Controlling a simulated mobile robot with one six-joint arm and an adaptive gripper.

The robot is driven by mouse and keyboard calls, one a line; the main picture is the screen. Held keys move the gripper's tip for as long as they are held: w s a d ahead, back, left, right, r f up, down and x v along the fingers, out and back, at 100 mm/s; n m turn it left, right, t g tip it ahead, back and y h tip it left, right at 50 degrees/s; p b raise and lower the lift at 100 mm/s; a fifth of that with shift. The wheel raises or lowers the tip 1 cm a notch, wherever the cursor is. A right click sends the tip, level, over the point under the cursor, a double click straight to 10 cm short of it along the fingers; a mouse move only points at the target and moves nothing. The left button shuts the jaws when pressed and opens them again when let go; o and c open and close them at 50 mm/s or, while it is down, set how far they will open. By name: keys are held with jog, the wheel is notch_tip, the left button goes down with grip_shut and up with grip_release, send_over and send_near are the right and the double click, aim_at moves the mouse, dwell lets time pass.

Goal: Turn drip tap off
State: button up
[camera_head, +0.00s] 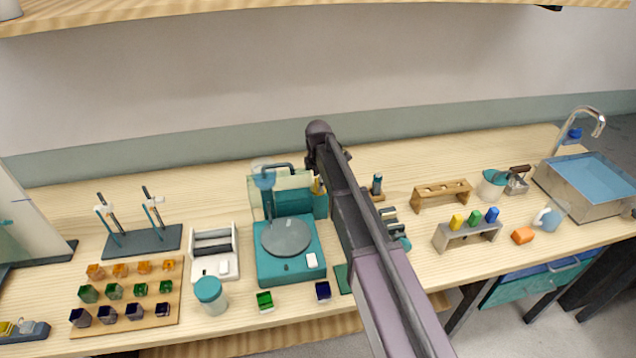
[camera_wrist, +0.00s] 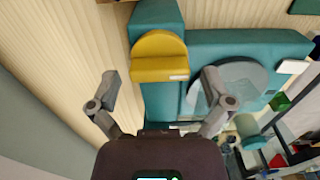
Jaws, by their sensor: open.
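A teal machine (camera_head: 290,262) with a round grey wheel (camera_head: 286,238) stands mid-bench. A pale blue cup-like part (camera_head: 264,180) and a dark curved pipe stand at its back. A yellow part (camera_head: 318,186) sits on a teal block behind the wheel, partly beside my arm. In the wrist view this yellow part (camera_wrist: 160,55) is a half-round knob with a flat face, beyond my fingertips. My gripper (camera_wrist: 158,90) is open and empty, its fingers spread to either side of the knob in the picture and apart from it. I cannot tell which part is the drip tap. In the head view my arm hides the gripper.
Left of the machine stand a teal-lidded jar (camera_head: 210,294), a white tray (camera_head: 215,253) and a wooden board (camera_head: 128,309) of coloured blocks. Dark and green blocks lie in front. A shelf (camera_head: 110,12) runs overhead.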

jog(key=c, duration=1)
jog(key=shift+m, duration=0.4)
jog(key=m, duration=0.3)
jog(key=shift+m, duration=0.3)
jog(key=m, duration=0.4)
jog(key=shift+s, duration=0.1)
jog(key=m, duration=0.5)
jog(key=shift+m, duration=2.3)
